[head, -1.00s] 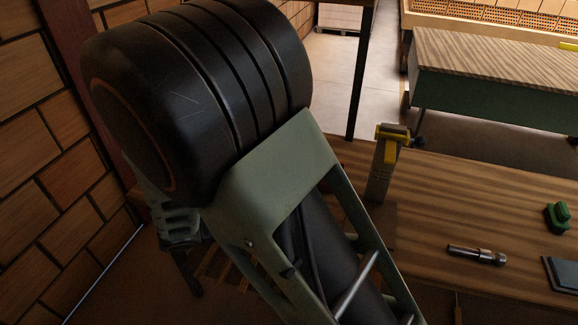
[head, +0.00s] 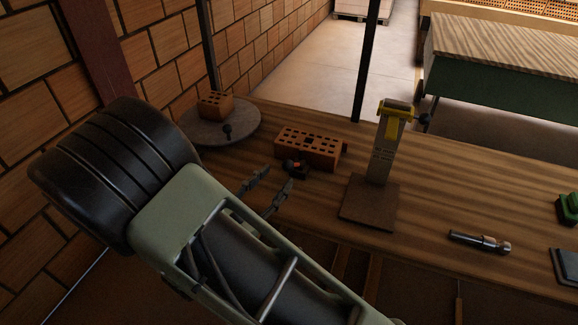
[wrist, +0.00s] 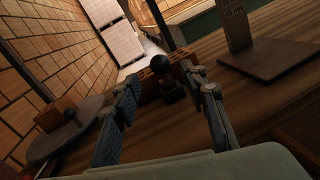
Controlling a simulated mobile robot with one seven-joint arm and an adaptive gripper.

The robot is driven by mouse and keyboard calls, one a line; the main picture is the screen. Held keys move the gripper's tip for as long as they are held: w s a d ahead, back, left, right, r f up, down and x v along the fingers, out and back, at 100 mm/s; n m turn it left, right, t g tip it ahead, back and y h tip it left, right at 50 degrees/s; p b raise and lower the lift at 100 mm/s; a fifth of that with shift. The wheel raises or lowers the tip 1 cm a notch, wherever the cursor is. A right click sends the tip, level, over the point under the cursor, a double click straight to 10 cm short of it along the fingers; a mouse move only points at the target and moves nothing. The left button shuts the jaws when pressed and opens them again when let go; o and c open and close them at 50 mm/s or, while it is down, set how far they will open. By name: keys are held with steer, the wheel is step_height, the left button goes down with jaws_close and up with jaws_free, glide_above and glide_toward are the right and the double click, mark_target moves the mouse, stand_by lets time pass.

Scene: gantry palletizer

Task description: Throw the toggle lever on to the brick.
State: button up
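The toggle lever (head: 293,167) is a small dark device with a reddish part, against the near side of a perforated orange brick (head: 318,142) on the bench. In the wrist view the lever's black ball knob (wrist: 188,62) stands above its dark base, in front of the brick (wrist: 148,78). My gripper (head: 270,184) is open and empty, a little short of the lever on its near left side. I see no contact.
A round grey turntable (head: 190,135) with a small brick (head: 215,104) and a black knob (head: 227,131) stands left. An upright stand with a yellow top (head: 383,150) is right of the brick. A metal cylinder (head: 480,241) lies farther right. Bench between is clear.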

mark_target(285, 170)
steer(key=x, duration=0.6)
steer(key=shift+w+d, duration=0.15)
steer(key=shift+w, duration=0.05)
jaws_close()
